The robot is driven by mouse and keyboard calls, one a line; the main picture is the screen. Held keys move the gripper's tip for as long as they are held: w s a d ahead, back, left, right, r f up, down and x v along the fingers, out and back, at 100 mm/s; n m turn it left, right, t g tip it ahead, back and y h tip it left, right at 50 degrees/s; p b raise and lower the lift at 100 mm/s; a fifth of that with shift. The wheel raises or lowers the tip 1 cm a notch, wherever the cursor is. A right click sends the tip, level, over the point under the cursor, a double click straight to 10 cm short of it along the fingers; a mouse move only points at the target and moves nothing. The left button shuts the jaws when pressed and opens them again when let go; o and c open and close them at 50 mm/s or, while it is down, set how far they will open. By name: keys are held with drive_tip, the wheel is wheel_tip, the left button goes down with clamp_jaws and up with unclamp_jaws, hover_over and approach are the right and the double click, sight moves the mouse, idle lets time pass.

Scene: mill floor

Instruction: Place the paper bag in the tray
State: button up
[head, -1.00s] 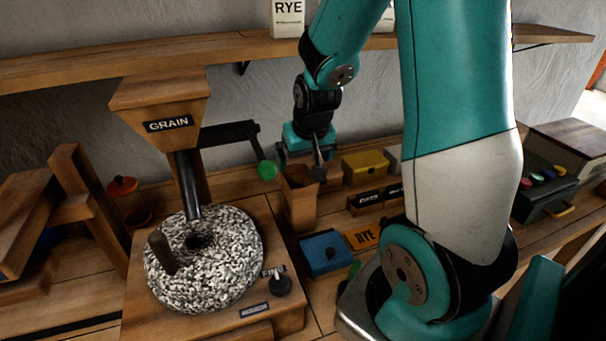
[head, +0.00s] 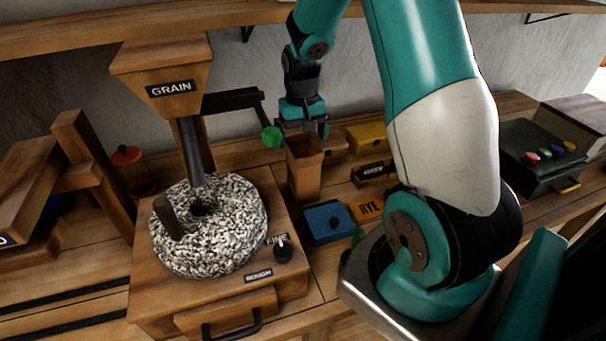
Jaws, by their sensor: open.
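The paper bag is a tall brown open-topped bag (head: 304,172). It stands upright on the bench, just right of the stone mill. My gripper (head: 306,130) points down above and slightly behind the bag's open top. Its jaws are open with nothing visible between them. One finger shows at the right, over the bag's rim; whether it touches the bag I cannot tell. I cannot make out a tray for certain in this view; my arm hides part of the bench to the right.
The mill's round stone (head: 208,228) and green crank knob (head: 272,137) are close left of the bag.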

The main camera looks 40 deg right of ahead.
sight(302, 154)
wheel_tip(302, 154, down, 4)
drive_tip(key=shift+r, duration=0.15)
drive_tip(key=shift+s+f+p, duration=0.2)
drive_tip(key=shift+f+p, duration=1.05)
drive_tip(key=shift+f, duration=1.45)
drive_tip(key=shift+c, duration=0.2)
drive_tip(key=c, duration=1)
drive_tip(key=shift+c, duration=0.2)
drive_tip(key=shift+r, duration=0.1)
